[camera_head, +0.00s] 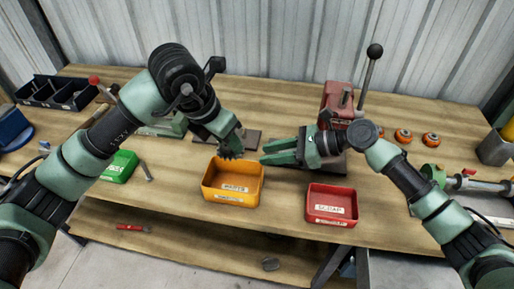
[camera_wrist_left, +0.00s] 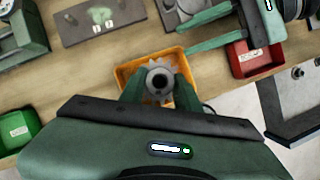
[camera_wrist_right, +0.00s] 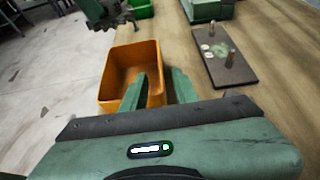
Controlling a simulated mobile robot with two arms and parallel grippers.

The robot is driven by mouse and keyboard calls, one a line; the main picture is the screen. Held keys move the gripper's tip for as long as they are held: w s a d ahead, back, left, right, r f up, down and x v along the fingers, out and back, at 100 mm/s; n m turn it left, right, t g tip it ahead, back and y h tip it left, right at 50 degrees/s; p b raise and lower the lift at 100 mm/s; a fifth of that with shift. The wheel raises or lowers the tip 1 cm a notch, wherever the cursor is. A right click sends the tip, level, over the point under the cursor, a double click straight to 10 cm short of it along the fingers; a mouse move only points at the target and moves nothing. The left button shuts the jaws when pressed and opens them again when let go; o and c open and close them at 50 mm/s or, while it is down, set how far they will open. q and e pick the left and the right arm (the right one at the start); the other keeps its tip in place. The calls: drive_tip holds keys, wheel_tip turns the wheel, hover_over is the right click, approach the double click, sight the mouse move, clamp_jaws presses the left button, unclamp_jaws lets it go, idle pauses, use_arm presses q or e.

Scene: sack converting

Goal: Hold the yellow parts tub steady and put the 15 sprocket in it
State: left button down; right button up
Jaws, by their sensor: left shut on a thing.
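The yellow parts tub (camera_head: 233,197) stands near the bench's front edge and looks empty in the right wrist view (camera_wrist_right: 117,108). My left gripper (camera_head: 231,146) is shut on a grey toothed sprocket (camera_wrist_left: 158,66), with its round hub between the fingers. It holds the sprocket above the tub's back side. No number on the sprocket is readable. My right gripper (camera_head: 281,152) is open and empty by the tub's back right corner. In the right wrist view (camera_wrist_right: 160,88) the tub's right wall lines up between its fingertips; contact is not visible.
A red scrap bin (camera_head: 331,222) stands right of the tub, a green bin (camera_head: 119,167) to its left. A dark plate with two pegs (camera_wrist_right: 228,68) lies behind the tub. A red lever press (camera_head: 341,103) and orange round parts (camera_head: 403,136) stand further back.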

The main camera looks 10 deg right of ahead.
hover_over(234, 182)
drive_tip(key=w+d, duration=0.2)
drive_tip(key=w, duration=0.1)
drive_tip(key=f, duration=0.4)
drive_tip(key=shift+a+f, duration=0.2)
drive_tip(key=shift+f, duration=0.05)
clamp_jaws()
idle(0.8)
